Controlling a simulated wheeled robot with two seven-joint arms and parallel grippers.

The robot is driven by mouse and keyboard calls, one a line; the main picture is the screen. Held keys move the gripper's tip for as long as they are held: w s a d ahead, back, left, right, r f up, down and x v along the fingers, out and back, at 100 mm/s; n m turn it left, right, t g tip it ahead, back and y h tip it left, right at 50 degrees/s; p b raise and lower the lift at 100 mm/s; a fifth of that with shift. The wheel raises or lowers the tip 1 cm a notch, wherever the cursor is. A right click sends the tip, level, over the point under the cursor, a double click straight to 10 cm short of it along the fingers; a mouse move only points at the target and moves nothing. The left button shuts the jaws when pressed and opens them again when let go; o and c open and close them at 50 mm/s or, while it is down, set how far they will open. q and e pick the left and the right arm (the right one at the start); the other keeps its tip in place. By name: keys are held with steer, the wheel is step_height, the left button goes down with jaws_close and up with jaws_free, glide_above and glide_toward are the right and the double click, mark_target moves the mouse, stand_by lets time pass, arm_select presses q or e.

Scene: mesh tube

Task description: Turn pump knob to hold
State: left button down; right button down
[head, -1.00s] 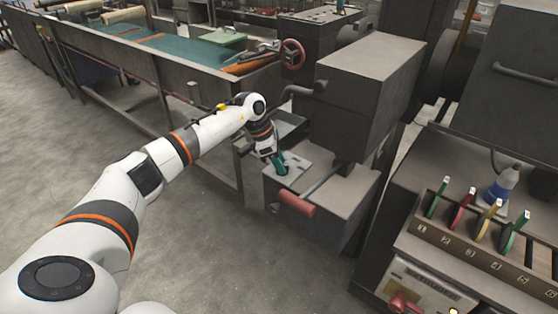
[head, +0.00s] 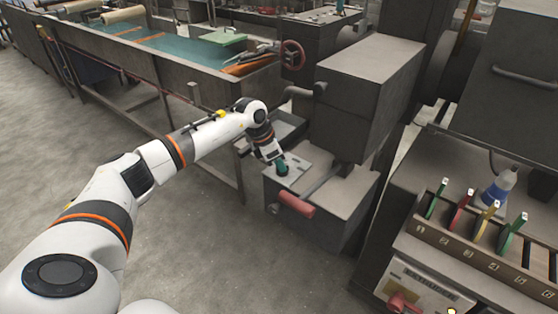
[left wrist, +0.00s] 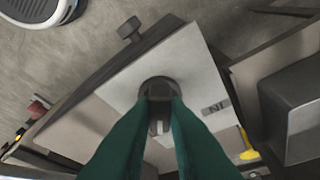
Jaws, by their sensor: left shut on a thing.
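The pump knob (left wrist: 158,88) is a dark round knob on a pale plate (left wrist: 203,75) in the left wrist view. My left gripper (left wrist: 160,105) has its green fingers shut on the knob, one on each side. In the head view my left gripper (head: 282,168) points down at the plate on top of the grey pump box (head: 345,192), and its fingers hide the knob there. Part of a label, ending in "NI", shows beside the knob; the rest of the lettering is hidden. My right gripper is not in view.
A red-gripped lever (head: 296,205) sticks out at the front of the pump box. A tall grey housing (head: 360,90) stands just behind. A rack of coloured numbered tools (head: 480,240) is at right.

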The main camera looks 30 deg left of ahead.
arm_select(q)
steer(key=n+y, duration=0.1)
steer(key=n, duration=0.2)
steer(key=shift+d+r+t+p, duration=0.1)
steer(key=shift+d+t+p, duration=0.05)
steer(key=shift+t+p, duration=0.25)
steer(key=shift+d+n+y, duration=0.1)
steer(key=shift+n+y, duration=0.6)
steer(key=shift+n, duration=1.1)
steer(key=c, duration=1.4)
jaws_free()
steer(key=shift+s, duration=0.1)
steer(key=b+v, duration=0.2)
steer(key=v, duration=1)
steer(key=shift+s, duration=0.2)
